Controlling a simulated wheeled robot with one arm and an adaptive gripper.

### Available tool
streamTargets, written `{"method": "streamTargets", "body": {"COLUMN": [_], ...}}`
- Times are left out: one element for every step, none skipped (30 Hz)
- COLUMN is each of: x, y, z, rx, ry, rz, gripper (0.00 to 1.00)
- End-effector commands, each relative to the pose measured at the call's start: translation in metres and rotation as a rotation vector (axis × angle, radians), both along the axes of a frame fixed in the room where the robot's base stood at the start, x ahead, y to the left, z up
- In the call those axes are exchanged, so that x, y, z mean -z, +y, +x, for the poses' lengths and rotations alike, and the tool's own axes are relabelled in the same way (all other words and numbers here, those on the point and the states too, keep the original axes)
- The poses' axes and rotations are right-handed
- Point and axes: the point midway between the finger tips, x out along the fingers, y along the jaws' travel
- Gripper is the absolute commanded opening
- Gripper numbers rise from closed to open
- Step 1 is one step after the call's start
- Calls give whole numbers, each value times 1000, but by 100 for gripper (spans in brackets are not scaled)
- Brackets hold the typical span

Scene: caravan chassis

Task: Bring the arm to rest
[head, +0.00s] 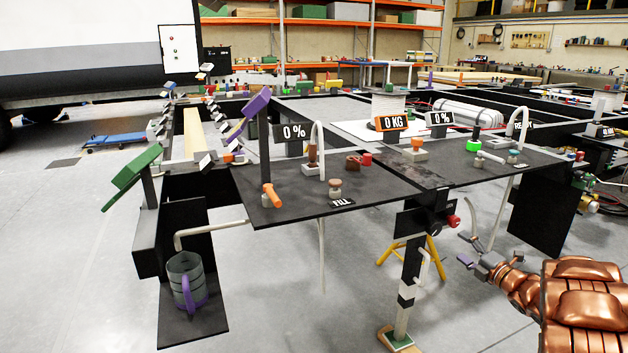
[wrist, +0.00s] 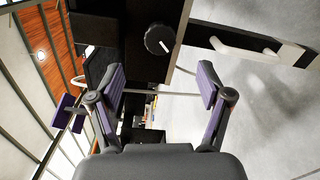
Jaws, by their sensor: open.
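My gripper (head: 470,249) is at the end of my copper-coloured arm, low at the right in the head view. It is in the air to the right of the black post under the worktop. In the wrist view my gripper (wrist: 160,88) shows two purple-padded fingers spread wide with nothing between them. A black round knob (wrist: 158,40) with a white mark sits on a dark panel beyond the fingertips, apart from them.
The dark worktop (head: 290,205) is left of and above my gripper. The panel post (head: 408,285) stands nearest, with a red knob (head: 454,221) on its right side. Grey floor below is clear.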

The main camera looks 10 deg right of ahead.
Motion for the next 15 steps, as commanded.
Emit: {"method": "streamTargets", "body": {"x": [-9, -14, -23, -31, -40, -53, -62, -71, -83, -92, -101, -113, -123, -132, -143], "y": [0, -1, -3, -4, -6, -7, -9, -11, -12, -13, -14, -15, -16, -15, -15], "z": [3, 4, 7, 10, 12, 15, 16, 17, 17, 17, 16, 15, 13, 11, 8], "rx": [12, 27, 51, 71, 97, 135, 165, 200, 242, 277, 310, 353, 386, 419, 462], "ry": [11, 23, 41, 55, 74, 97, 118, 139, 165, 181, 198, 219, 234, 247, 268], "rz": [0, 1, 7, 11, 16, 25, 34, 46, 63, 76, 91, 113, 128, 146, 171], "gripper": [78, 78, 78, 78, 78, 78, 78, 78, 78, 78, 78, 78, 78, 78, 78]}}
